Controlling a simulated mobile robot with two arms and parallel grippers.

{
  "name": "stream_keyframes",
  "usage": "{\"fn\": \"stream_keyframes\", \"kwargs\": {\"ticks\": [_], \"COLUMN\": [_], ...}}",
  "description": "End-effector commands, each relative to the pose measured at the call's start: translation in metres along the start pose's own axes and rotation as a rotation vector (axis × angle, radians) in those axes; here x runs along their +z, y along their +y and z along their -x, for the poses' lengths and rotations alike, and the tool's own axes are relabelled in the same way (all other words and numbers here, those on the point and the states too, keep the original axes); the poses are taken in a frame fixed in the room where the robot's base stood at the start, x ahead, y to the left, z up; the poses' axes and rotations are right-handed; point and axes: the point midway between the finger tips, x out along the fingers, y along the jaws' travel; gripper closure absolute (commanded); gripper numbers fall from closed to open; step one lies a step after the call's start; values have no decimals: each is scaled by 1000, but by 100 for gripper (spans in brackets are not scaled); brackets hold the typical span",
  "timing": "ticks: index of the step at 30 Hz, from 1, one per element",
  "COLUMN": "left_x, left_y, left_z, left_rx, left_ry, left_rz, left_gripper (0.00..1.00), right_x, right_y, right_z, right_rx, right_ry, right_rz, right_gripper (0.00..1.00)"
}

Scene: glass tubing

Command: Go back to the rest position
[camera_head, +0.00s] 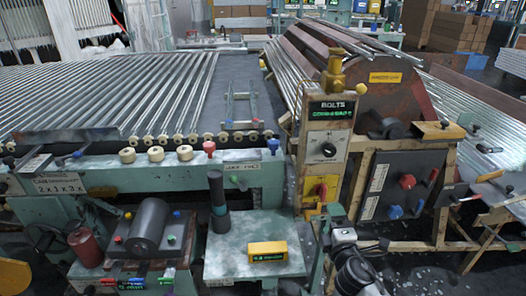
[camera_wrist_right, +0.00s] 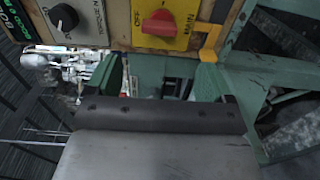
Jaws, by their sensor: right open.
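My right gripper (camera_head: 325,214) is low in front of the control post (camera_head: 328,130), just below its yellow plate with a red knob (camera_head: 322,191). In the right wrist view my two green fingers (camera_wrist_right: 160,82) stand apart with nothing held between them. The red knob (camera_wrist_right: 158,22) shows beyond the fingertips, and a black knob (camera_wrist_right: 64,17) is on the panel at the upper left. I cannot tell whether the fingers touch the post. My left gripper does not show.
A green bench with a yellow box (camera_head: 267,252) and a dark upright cylinder (camera_head: 218,200) lies left of my right arm. A roller table with glass tubes (camera_head: 120,90) fills the left. A dark cabinet (camera_head: 400,184) with a red knob stands at the right.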

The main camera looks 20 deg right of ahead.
Motion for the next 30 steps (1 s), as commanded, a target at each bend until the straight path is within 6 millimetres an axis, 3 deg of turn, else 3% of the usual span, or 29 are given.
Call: {"fn": "stream_keyframes", "kwargs": {"ticks": [2,5,8,10,14,17,21,25,30], "left_x": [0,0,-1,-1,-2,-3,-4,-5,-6], "left_y": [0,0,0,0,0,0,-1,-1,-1], "left_z": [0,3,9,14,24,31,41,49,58], "left_rx": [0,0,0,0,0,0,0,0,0], "left_ry": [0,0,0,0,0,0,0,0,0], "left_rz": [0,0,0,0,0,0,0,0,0], "left_gripper": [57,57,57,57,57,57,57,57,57], "right_x": [0,1,2,3,3,0,-3,-8,-12], "right_y": [-2,-20,-67,-113,-204,-266,-337,-386,-420], "right_z": [0,1,8,21,64,110,191,278,381], "right_rx": [-5,-54,-173,-291,-524,-691,-905,-1081,-1244], "right_ry": [0,-3,-14,-33,-96,-164,-292,-443,-642], "right_rz": [-2,-30,-102,-176,-337,-457,-613,-744,-864], "right_gripper": [17,17,17,17,17,17,17,17,17]}}
